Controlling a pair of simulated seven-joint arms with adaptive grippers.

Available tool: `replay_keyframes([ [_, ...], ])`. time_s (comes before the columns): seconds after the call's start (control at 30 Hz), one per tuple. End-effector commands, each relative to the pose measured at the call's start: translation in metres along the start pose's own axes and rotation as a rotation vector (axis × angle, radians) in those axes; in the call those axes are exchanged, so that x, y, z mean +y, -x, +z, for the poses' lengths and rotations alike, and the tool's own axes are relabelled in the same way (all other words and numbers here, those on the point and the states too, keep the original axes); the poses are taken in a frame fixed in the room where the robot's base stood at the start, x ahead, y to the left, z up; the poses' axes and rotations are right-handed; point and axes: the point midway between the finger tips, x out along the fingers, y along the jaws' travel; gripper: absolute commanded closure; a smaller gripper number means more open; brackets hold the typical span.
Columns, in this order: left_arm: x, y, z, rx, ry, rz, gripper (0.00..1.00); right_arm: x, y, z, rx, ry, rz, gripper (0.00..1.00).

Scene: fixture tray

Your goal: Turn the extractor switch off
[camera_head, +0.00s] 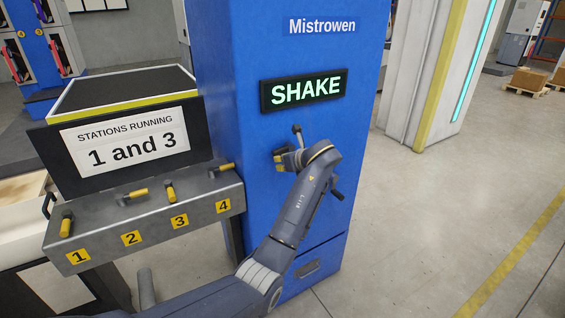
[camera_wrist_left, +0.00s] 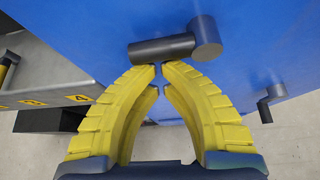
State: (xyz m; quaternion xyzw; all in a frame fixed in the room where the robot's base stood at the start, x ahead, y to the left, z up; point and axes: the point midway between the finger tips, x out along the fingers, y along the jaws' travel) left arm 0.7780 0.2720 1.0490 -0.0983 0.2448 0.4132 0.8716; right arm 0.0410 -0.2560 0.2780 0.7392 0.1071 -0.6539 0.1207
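A tall blue cabinet (camera_head: 230,120) marked "Mistrowen" carries a lit "SHAKE" display (camera_head: 303,90). A dark lever with a round hub (camera_head: 297,130) sticks out below the display. It also shows in the left wrist view (camera_wrist_left: 165,48), lying across just beyond my fingertips. My left gripper (camera_head: 280,157) has yellow fingers and is beside this lever, close to the cabinet face. In the left wrist view its fingertips (camera_wrist_left: 161,66) are nearly together with nothing visible between them. Whether they touch the lever is unclear. No label names the extractor switch. My right gripper is out of view.
A second dark lever (camera_head: 337,190) is lower on the cabinet; the wrist view shows it at right (camera_wrist_left: 268,102). A grey bench (camera_head: 150,220) at left has yellow-handled levers numbered 1 to 4 and a sign (camera_head: 124,142) reading "Stations running 1 and 3".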

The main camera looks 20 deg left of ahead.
Motion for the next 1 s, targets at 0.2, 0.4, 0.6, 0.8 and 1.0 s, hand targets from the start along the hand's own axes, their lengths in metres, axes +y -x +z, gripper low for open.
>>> replay_keyframes([
  [0.2, -0.002, -0.003, -0.009, 0.001, -0.001, -0.001, 1.0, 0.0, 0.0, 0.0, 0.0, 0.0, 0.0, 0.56],
  [0.4, -0.006, -0.012, -0.039, 0.002, -0.006, -0.002, 1.0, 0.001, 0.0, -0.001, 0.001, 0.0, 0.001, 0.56],
  [0.6, -0.005, 0.027, -0.039, 0.0, 0.001, -0.006, 1.0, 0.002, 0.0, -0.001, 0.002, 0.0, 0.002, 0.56],
  [0.8, -0.003, 0.059, -0.039, 0.0, -0.001, -0.005, 1.0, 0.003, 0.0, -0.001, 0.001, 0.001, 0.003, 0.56],
  [1.0, -0.002, 0.079, -0.039, 0.001, -0.001, -0.004, 1.0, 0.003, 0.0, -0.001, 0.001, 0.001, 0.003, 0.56],
])
